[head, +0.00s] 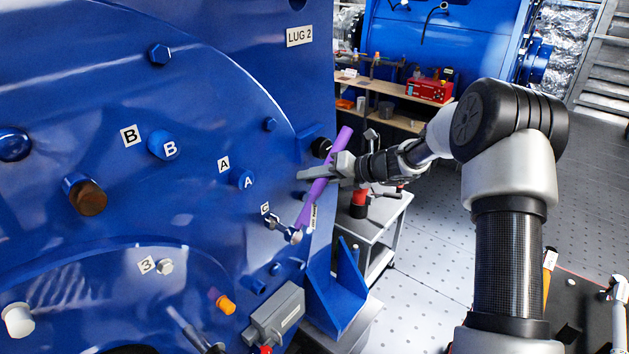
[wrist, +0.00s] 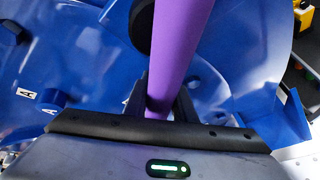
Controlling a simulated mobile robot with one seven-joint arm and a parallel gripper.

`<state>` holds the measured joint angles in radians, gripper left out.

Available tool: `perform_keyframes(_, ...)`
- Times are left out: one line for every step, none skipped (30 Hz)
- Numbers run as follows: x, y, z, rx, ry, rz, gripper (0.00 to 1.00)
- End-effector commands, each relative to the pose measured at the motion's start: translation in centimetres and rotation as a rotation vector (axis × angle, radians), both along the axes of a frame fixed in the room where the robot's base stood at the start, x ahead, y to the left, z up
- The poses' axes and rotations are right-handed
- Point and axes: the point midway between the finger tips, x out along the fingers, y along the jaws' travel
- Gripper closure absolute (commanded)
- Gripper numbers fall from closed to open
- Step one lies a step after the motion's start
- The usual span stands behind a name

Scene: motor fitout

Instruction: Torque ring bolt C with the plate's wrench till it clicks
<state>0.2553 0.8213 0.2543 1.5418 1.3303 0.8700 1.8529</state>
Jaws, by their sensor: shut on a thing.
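My gripper (head: 320,174) is shut on the purple handle of the wrench (head: 310,203), which slants up and to the right in front of the blue motor face. In the wrist view the wrench (wrist: 178,45) runs up between the two fingers of my gripper (wrist: 170,98). The wrench's silver head is at its lower end, just below the small C label (head: 265,208). A silver piece reaches from that head towards the motor face at bolt C (head: 271,221). I cannot tell whether the head is fully seated on the bolt.
Blue bolts B (head: 166,147) and A (head: 243,181) stand out left of the wrench. A blue bracket (head: 337,290) and a grey box (head: 277,314) sit below it. A grey cart (head: 388,235) stands behind my gripper. Open floor (head: 430,245) lies to the right.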

Motion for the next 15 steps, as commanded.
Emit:
perform_keyframes(-0.1, 0.1, 0.4, -0.007, -0.015, 0.0, 1.0)
perform_keyframes(-0.2, 0.2, 0.4, -0.011, -0.02, 0.0, 1.0)
perform_keyframes(-0.2, 0.2, 0.5, -0.016, -0.026, -0.001, 1.0)
perform_keyframes(-0.2, 0.2, 0.6, -0.019, -0.029, -0.001, 1.0)
perform_keyframes(-0.2, 0.2, 0.6, -0.021, -0.032, 0.0, 1.0)
perform_keyframes(-0.3, 0.3, 0.6, -0.025, -0.036, 0.0, 1.0)
perform_keyframes(-0.3, 0.3, 0.7, -0.029, -0.042, 0.0, 1.0)
perform_keyframes(-0.4, 0.4, 0.7, -0.033, -0.048, 0.001, 1.0)
perform_keyframes(-0.6, 0.5, 0.9, -0.042, -0.059, 0.001, 1.0)
perform_keyframes(-0.7, 0.6, 1.0, -0.05, -0.07, 0.001, 1.0)
perform_keyframes(-0.8, 0.7, 1.2, -0.058, -0.08, 0.0, 1.0)
perform_keyframes(-1.0, 0.9, 1.3, -0.068, -0.094, 0.001, 1.0)
perform_keyframes(-1.1, 0.9, 1.4, -0.076, -0.104, 0.001, 1.0)
perform_keyframes(-1.1, 1.0, 1.5, -0.083, -0.114, 0.0, 1.0)
perform_keyframes(-1.3, 1.1, 1.7, -0.092, -0.124, 0.001, 1.0)
